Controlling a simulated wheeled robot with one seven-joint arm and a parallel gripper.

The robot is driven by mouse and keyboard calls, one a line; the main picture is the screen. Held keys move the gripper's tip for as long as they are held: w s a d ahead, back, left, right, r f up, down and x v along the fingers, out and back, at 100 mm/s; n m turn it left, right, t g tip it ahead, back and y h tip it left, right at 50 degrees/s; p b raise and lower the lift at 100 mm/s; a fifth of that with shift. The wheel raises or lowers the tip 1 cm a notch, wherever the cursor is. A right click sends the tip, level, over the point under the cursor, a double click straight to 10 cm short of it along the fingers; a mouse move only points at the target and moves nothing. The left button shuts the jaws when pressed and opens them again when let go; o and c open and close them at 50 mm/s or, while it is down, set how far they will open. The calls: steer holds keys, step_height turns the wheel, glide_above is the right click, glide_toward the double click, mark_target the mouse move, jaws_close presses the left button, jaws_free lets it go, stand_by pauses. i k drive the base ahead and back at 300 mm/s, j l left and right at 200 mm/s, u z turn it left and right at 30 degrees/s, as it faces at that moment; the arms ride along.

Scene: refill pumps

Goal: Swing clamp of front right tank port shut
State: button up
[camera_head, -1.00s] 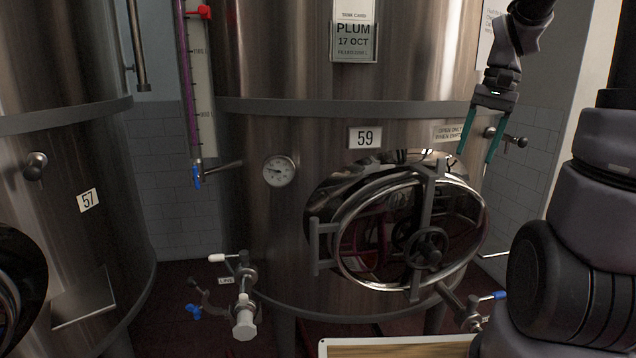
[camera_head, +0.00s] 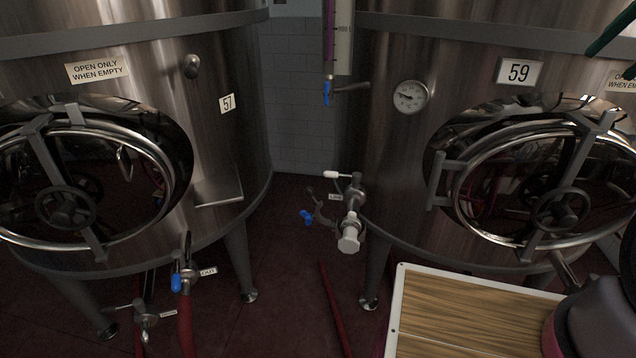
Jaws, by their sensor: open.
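The right tank (camera_head: 420,160), labelled 59, has a port (camera_head: 350,222) low on its front left, with a pale cap on its end and a white-handled valve (camera_head: 338,175) above. A grey clamp (camera_head: 322,212) with a blue wing nut (camera_head: 306,217) sticks out to the left of the port. It looks swung open; how it joins the port is too small to tell. My gripper (camera_head: 609,63) shows only by its teal fingers at the upper right edge. It is open, high and far right of the port, with nothing seen between the fingers.
The left tank (camera_head: 215,140), labelled 57, stands across a floor gap. A round manway (camera_head: 560,200) bulges from tank 59. A white-rimmed wooden-topped surface (camera_head: 400,310) lies at front right. A red hose (camera_head: 335,310) lies on the floor below the port.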

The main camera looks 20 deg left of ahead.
mark_target(309, 191)
steer(key=i+j+u, duration=0.1)
steer(key=j+u, duration=0.15)
steer(key=i+j+u, duration=0.1)
steer(key=j+u, duration=0.15)
steer(key=j, duration=0.15)
steer(key=i+j+u, duration=0.1)
steer(key=j+u, duration=0.15)
steer(key=j, duration=0.05)
